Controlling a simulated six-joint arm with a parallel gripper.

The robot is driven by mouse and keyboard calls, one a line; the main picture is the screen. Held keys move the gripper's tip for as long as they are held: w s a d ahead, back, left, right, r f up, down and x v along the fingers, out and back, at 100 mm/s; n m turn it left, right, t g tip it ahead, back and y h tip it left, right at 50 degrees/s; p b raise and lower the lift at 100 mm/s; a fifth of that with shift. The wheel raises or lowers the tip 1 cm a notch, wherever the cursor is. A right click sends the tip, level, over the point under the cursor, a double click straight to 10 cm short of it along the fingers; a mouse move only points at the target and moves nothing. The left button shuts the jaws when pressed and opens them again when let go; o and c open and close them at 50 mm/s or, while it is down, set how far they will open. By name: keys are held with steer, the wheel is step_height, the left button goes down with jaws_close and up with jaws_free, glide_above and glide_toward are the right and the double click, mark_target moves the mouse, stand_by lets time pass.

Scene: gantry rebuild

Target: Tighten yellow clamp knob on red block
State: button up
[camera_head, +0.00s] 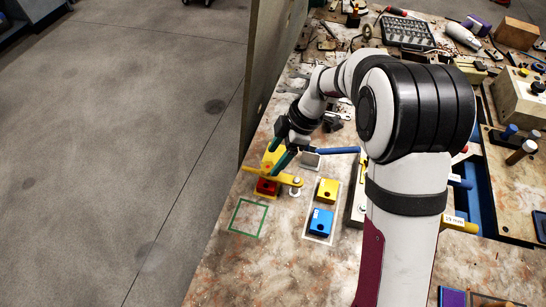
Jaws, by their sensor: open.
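A red block (266,188) sits on the workbench near its left edge. A yellow clamp (286,179) lies over it as a flat bar, and its right end reaches a bolt-like post. The clamp's knob cannot be made out clearly at this size. My gripper (273,164) points down just above the clamp and the red block, with its teal fingers apart. A yellow piece (271,157) shows behind the fingers and is partly hidden by them. I cannot tell whether a finger touches the clamp.
A yellow block (328,190) and a blue block (320,223) stand in a white outline to the right. A green square outline (234,228) in front is empty. A blue-handled tool (338,150) lies close on the right. A tall panel (263,80) rises behind left.

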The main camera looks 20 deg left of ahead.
mark_target(268, 169)
steer(key=shift+x, duration=1.3)
jaws_close()
